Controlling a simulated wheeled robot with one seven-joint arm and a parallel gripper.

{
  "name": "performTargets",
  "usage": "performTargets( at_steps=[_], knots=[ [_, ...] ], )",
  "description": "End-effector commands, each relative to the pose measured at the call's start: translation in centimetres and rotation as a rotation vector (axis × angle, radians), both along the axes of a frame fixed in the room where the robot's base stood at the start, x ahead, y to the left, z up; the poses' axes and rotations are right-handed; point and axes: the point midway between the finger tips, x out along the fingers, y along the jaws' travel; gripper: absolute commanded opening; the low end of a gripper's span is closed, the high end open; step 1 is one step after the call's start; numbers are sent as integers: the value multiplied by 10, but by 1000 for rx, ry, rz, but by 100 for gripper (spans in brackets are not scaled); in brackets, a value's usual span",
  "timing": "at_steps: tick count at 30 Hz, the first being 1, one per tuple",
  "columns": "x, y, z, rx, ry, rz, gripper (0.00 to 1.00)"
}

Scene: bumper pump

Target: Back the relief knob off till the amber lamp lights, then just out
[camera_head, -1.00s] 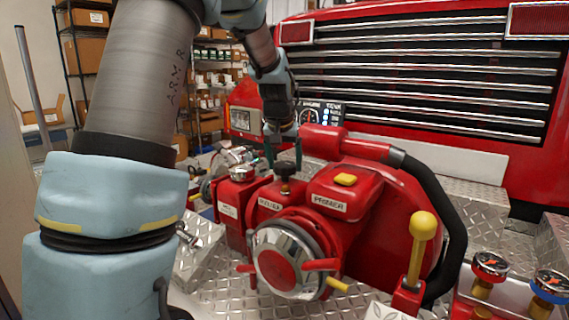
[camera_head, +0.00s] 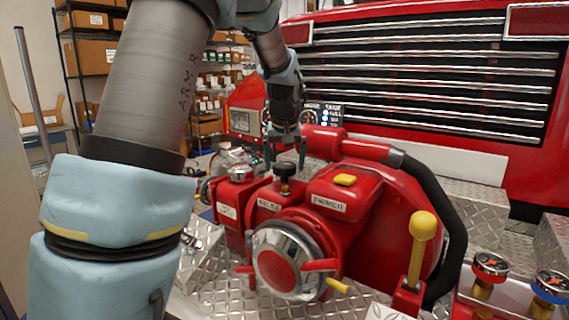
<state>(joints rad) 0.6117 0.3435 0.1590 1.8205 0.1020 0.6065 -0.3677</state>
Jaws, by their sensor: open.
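The relief knob (camera_head: 285,170) is a small black knob on a dark stem, on top of a red block (camera_head: 266,206) whose label seems to read RELIEF. My gripper (camera_head: 285,157) points down with its two dark fingers apart. The fingers show just above the knob, one toward each side of it, with a gap between them. I cannot tell whether either finger touches the knob. I cannot make out a lit amber lamp. A yellow button (camera_head: 345,180) sits on the block labelled PRIMER.
A red block with a chrome-topped fitting (camera_head: 238,173) stands left of the relief block. A chrome cap with red handles (camera_head: 287,262) is in front. A yellow-knobbed lever (camera_head: 423,226), a black hose (camera_head: 440,200) and gauges (camera_head: 490,265) are to the right. A display panel (camera_head: 324,114) is behind.

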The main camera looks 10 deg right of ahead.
Motion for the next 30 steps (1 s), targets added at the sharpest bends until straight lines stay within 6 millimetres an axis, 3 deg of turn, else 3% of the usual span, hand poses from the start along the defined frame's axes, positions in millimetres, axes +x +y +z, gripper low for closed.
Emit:
performTargets(
  at_steps=[8, 21, 30],
  knots=[
    [-7, 1, 17, -2, -4, -2, 100],
    [-36, 6, 89, -2, -2, 1, 100],
    [-41, 7, 100, 0, 0, 0, 100]
  ],
)
